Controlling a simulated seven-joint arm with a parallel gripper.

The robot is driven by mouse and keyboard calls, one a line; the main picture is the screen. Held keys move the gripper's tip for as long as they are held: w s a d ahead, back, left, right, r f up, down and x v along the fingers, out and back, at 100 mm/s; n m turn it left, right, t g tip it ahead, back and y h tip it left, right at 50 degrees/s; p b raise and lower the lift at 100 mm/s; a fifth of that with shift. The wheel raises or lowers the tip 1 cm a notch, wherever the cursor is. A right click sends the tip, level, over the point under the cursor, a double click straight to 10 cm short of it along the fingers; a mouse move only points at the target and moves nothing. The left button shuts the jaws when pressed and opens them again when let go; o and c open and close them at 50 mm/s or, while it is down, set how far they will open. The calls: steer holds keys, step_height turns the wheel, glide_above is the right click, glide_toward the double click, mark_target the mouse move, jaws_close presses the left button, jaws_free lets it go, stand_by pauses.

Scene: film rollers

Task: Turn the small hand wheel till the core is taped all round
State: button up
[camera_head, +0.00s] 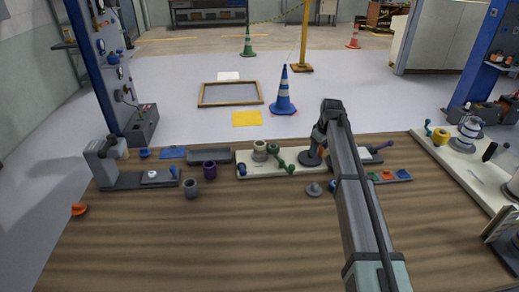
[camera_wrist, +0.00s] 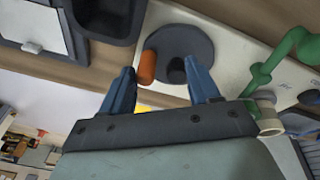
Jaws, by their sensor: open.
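The small hand wheel appears to be the grey disc (camera_wrist: 182,42) with an upright orange knob (camera_wrist: 148,66) and a dark centre post; it also shows in the head view (camera_head: 311,158), on the cream board (camera_head: 242,171). My gripper (camera_wrist: 159,70) is open, its blue fingers on either side of the knob and post in the wrist view. I cannot tell whether a finger touches either. In the head view my gripper (camera_head: 320,143) is over the wheel. A tan roller (camera_head: 259,150) and a dark green roller (camera_head: 272,147) stand left of it. I cannot make out the core or its tape.
A green crank (camera_wrist: 275,62) rises close beside my gripper in the wrist view. A grey tray (camera_head: 210,157), purple pot (camera_head: 209,170) and grey pot (camera_head: 190,188) stand to the left. A second cream board (camera_head: 466,178) lies right. The front of the wooden bench is mostly clear.

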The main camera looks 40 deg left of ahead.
mark_target(322, 147)
steer(key=s+d+f+g+h, duration=0.1)
steer(key=d, duration=0.1)
steer(key=s+d+f+h, duration=0.1)
steer(key=s+d+f, duration=0.1)
steer(key=shift+f+g, duration=0.15)
steer(key=shift+g, duration=0.25)
steer(key=o, duration=0.4)
steer(key=shift+w+a, duration=0.15)
steer(key=shift+w, duration=0.05)
steer(key=shift+a, duration=0.15)
steer(key=shift+r, duration=0.2)
steer(key=shift+w+a, duration=0.1)
steer(key=shift+a, duration=0.05)
steer(key=w+a+r, duration=0.1)
steer(key=r, duration=0.2)
steer(key=w+a+r, duration=0.1)
steer(key=w+r, duration=0.1)
steer(key=r, duration=0.1)
steer(key=w+a+r, duration=0.1)
steer(key=r, duration=0.2)
steer(key=shift+w+r, duration=0.1)
steer(key=shift+w, duration=0.05)
steer(key=shift+f, duration=4.4)
steer(key=shift+c, duration=0.3)
